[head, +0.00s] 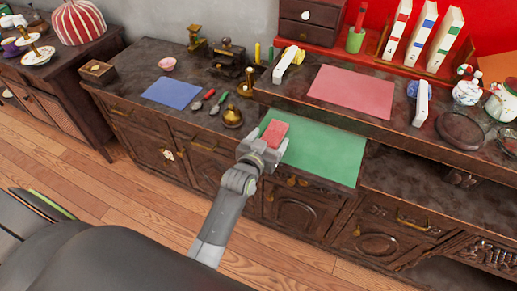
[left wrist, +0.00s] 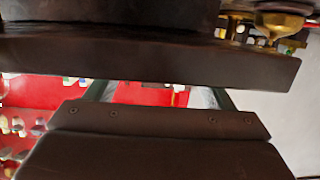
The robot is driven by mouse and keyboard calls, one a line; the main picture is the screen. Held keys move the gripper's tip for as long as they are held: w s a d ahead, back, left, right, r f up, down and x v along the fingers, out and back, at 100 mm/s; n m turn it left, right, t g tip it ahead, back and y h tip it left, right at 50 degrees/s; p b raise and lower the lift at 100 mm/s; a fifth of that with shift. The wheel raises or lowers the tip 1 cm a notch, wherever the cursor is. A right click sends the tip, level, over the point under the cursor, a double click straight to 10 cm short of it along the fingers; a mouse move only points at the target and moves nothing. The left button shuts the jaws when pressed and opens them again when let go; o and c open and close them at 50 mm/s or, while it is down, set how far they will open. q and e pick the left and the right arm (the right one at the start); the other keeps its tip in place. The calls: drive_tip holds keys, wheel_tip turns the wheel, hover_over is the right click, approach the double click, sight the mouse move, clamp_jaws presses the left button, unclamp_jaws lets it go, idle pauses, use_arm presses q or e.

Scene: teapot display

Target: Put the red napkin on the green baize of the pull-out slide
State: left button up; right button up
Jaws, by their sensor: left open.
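The red napkin (head: 275,133), a small folded rectangle, shows at the left end of the green baize (head: 325,158), over its front left part. The baize is a flat green sheet on the pull-out slide, just below the raised dark top. My left gripper (head: 263,146) is open right at the napkin, with its jaws at the napkin's near side. Whether the napkin rests fully on the baize or touches the jaws, I cannot tell. In the left wrist view a dark wooden slab (left wrist: 150,60) hides most of the scene beyond my jaws. My right gripper is not in view.
A brass bell (head: 233,117) stands just left of the baize. A blue mat (head: 171,92) and spoons (head: 210,98) lie farther left. A pink mat (head: 352,90) lies on the raised top behind, with white binders (head: 396,36) and a green cup (head: 355,40) beyond.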

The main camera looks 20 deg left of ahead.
use_arm(q)
drive_tip(key=s+r+p, duration=0.1)
drive_tip(key=s+r, duration=0.1)
drive_tip(key=s, duration=0.7)
drive_tip(key=shift+a, duration=0.15)
drive_tip(key=s+a+f+g, duration=0.25)
drive_tip(key=s+f, duration=0.25)
drive_tip(key=f, duration=0.5)
drive_tip(key=s+a+f+g+y, duration=0.1)
drive_tip(key=s+a+f+g, duration=0.3)
drive_tip(key=f, duration=0.7)
drive_tip(key=s+a+f+g, duration=0.1)
drive_tip(key=s+f+g, duration=0.1)
drive_tip(key=s+f, duration=0.6)
drive_tip(key=s+a+f+g, duration=0.2)
drive_tip(key=s+f, duration=0.5)
drive_tip(key=s, duration=0.4)
drive_tip(key=s+a+f+n+g, duration=0.1)
drive_tip(key=s+f+g, duration=0.3)
drive_tip(key=s+f, duration=0.4)
drive_tip(key=s, duration=0.4)
drive_tip(key=shift+s+a+y, duration=0.15)
drive_tip(key=shift+a+y, duration=0.15)
drive_tip(key=shift+a, duration=0.1)
